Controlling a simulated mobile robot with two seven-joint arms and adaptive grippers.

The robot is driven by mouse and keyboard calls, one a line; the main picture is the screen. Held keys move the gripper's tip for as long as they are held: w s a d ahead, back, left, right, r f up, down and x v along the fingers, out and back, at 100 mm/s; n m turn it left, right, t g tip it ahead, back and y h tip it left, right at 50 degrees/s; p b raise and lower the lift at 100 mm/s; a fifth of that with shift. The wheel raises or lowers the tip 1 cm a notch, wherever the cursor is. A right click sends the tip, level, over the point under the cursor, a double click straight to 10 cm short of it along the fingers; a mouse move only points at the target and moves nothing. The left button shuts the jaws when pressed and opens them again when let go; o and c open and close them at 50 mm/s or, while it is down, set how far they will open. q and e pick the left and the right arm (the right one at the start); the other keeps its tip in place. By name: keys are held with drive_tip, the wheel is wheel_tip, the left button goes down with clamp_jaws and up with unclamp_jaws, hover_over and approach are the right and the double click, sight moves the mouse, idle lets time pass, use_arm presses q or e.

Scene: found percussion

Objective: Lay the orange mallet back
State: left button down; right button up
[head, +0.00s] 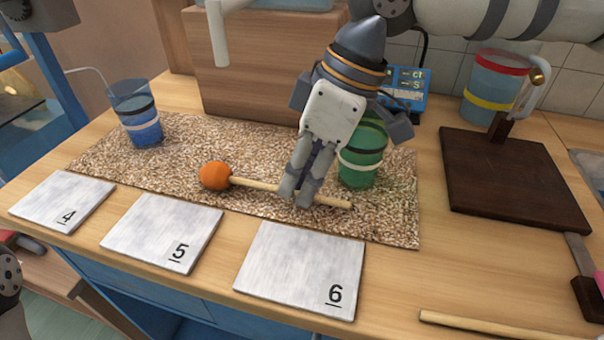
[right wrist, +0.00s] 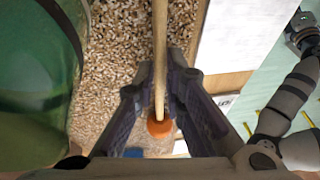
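The orange mallet has a round orange head (head: 215,176) and a pale wooden handle (head: 335,203). It lies level at the front of the speckled mat (head: 235,140); I cannot tell whether it touches the mat. My right gripper (head: 296,192) points down with its fingers close together on either side of the handle, shut on it. In the right wrist view the handle (right wrist: 160,50) runs between the fingertips (right wrist: 159,75), with the orange head (right wrist: 159,128) beyond. My left gripper is not in view.
A green cup (head: 362,165) stands close beside my right gripper. A blue cup (head: 137,118) stands at the mat's left. Numbered plates 4 (head: 60,198), 5 (head: 160,228) and 6 (head: 297,265) lie in front. A dark board (head: 510,180) lies to the right.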

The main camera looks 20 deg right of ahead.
drive_tip(key=shift+o, duration=1)
drive_tip(key=shift+r, duration=0.2)
drive_tip(key=v, duration=1.2)
drive_tip(key=shift+b, duration=0.4)
drive_tip(key=shift+f, duration=0.1)
